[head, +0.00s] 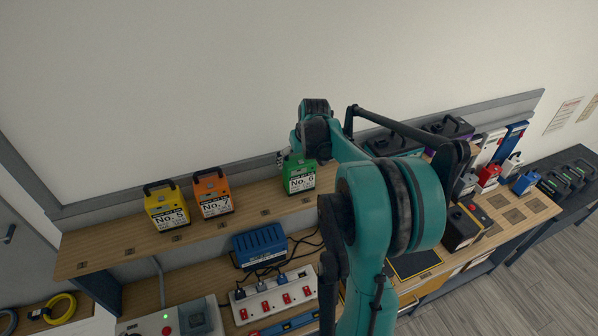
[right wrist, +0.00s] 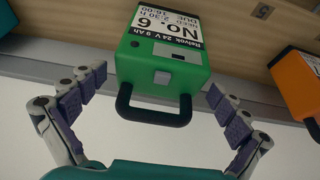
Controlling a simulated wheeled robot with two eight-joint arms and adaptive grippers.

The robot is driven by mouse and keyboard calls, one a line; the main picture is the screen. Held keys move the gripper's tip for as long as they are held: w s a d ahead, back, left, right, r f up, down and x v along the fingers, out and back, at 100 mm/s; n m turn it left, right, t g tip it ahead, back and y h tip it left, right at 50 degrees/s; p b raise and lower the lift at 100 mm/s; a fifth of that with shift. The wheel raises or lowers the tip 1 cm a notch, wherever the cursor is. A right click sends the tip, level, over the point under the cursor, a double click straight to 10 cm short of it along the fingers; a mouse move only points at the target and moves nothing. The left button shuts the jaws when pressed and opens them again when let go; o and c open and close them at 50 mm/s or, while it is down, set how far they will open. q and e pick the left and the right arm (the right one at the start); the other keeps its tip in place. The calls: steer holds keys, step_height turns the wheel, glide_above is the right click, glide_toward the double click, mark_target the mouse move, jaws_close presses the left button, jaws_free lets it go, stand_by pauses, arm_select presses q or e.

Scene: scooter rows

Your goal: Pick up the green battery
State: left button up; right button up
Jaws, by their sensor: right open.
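The green battery (head: 299,177), labelled No. 6, stands on the upper wooden shelf in the head view. It also shows in the right wrist view (right wrist: 164,50), with its black handle (right wrist: 153,110) towards the gripper. My right gripper (right wrist: 158,90) is open, with one finger on each side of the battery and handle. A gap shows between each finger and the battery. In the head view the right gripper (head: 290,160) is mostly hidden behind its teal arm, just above and beside the battery. My left gripper is not in view.
A yellow No. 5 battery (head: 167,207) and an orange No. 7 battery (head: 212,194) stand left on the same shelf (head: 120,252). A blue charger (head: 259,246) and a white power strip (head: 275,297) sit below. Several other boxes stand to the right, past my arm.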

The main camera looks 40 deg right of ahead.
steer(key=p+x, duration=0.1)
steer(key=x, duration=0.3)
steer(key=shift+w+d+f, duration=0.1)
steer(key=shift+f, duration=0.3)
steer(key=shift+w+f, duration=0.3)
steer(key=shift+f, duration=0.15)
steer(key=shift+s, duration=0.1)
steer(key=c, duration=1.5)
steer(key=shift+r, duration=0.1)
steer(key=shift+c, duration=1.1)
steer(key=shift+r, duration=0.15)
